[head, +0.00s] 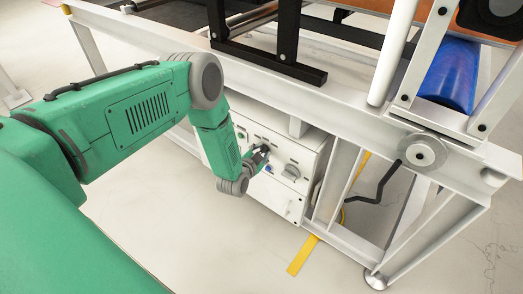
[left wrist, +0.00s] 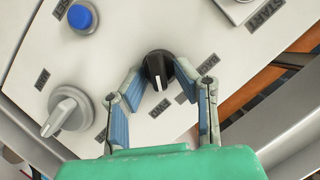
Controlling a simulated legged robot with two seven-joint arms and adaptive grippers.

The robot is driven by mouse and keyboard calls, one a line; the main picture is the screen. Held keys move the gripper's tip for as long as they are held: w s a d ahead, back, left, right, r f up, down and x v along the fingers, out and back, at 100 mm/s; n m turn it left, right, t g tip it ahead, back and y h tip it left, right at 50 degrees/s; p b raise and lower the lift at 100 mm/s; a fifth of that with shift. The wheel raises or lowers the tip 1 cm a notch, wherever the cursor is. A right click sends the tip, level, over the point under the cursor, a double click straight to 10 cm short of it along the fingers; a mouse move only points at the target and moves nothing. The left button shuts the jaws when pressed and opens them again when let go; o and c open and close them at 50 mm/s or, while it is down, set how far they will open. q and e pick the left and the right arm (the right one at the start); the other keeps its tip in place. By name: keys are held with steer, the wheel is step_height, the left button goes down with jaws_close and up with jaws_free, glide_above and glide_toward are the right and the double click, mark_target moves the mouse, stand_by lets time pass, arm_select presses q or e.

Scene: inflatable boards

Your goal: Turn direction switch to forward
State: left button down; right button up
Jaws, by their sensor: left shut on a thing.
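The direction switch looks to be the small black knob (left wrist: 157,68) with a white mark, on the white control panel in the left wrist view. The mark runs roughly up and down the picture. In the head view my left gripper (head: 258,154) is at the front of the white control box (head: 297,143) and hides the knob. My right gripper is not in view.
A larger grey rotary knob (left wrist: 68,112) and a blue button (left wrist: 80,17) labelled RESET are on the same panel. A START label (left wrist: 266,16) is at the upper right. The white metal frame (head: 330,92) passes above the box. Open floor (head: 190,240) lies in front.

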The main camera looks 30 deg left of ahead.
arm_select(q)
steer(key=shift+d+f+m+y, duration=0.1)
steer(key=shift+f+m+y, duration=0.1)
steer(key=shift+m+y, duration=0.35)
steer(key=shift+s+m, duration=0.1)
steer(key=shift+m, duration=0.15)
steer(key=c, duration=1.6)
jaws_free()
steer(key=v, duration=1.1)
steer(key=shift+s, duration=0.45)
